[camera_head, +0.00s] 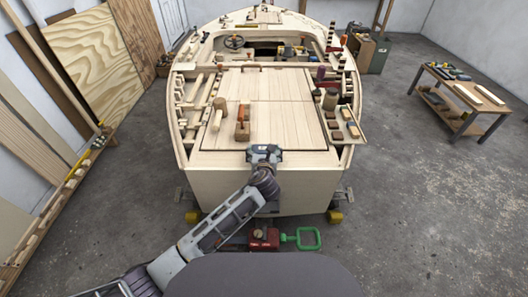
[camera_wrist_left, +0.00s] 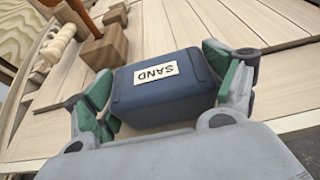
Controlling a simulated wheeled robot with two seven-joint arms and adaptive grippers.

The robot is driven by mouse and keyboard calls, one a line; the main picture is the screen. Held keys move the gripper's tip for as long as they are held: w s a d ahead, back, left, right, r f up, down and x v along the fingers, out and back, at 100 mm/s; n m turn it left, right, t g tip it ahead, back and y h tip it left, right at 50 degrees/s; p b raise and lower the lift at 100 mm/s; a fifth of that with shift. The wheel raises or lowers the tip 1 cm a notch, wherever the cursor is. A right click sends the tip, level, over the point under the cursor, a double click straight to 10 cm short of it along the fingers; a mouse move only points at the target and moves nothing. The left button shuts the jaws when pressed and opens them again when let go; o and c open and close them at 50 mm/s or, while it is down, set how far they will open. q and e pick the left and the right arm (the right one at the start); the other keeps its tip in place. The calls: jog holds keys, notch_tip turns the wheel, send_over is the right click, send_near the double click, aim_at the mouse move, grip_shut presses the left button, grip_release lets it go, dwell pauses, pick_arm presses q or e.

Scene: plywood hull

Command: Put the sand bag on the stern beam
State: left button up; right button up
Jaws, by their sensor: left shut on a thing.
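The sand bag (camera_wrist_left: 165,88) is a dark blue block with a pale label reading SAND, in the middle of the left wrist view. My left gripper (camera_head: 264,151) is shut on it, with green-padded fingers on both sides of the bag. In the head view the gripper is over the boat's near end and mostly hides the bag. The stern beam (camera_head: 218,160) appears to be the pale wooden edge across that end. I cannot tell whether the bag touches it. My right gripper is not in view.
A wooden mallet (camera_head: 219,113) and an orange-and-brown block tool (camera_head: 242,122) lie on the deck (camera_head: 285,105) beyond the gripper. Small blocks (camera_head: 340,125) line the right side. A red toolbox (camera_head: 264,239) and green-handled item (camera_head: 307,238) are on the floor below the stern.

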pick_arm(q)
jog(key=o, duration=1.3)
jog(key=shift+f, duration=0.1)
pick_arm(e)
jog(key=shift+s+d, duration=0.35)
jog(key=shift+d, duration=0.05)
pick_arm(q)
jog(key=shift+s+r, duration=0.25)
jog(key=shift+s, duration=0.05)
jog(key=shift+s+r, duration=0.25)
jog(key=shift+s, duration=0.4)
jog(key=p+v, duration=0.1)
jog(key=v, duration=0.9)
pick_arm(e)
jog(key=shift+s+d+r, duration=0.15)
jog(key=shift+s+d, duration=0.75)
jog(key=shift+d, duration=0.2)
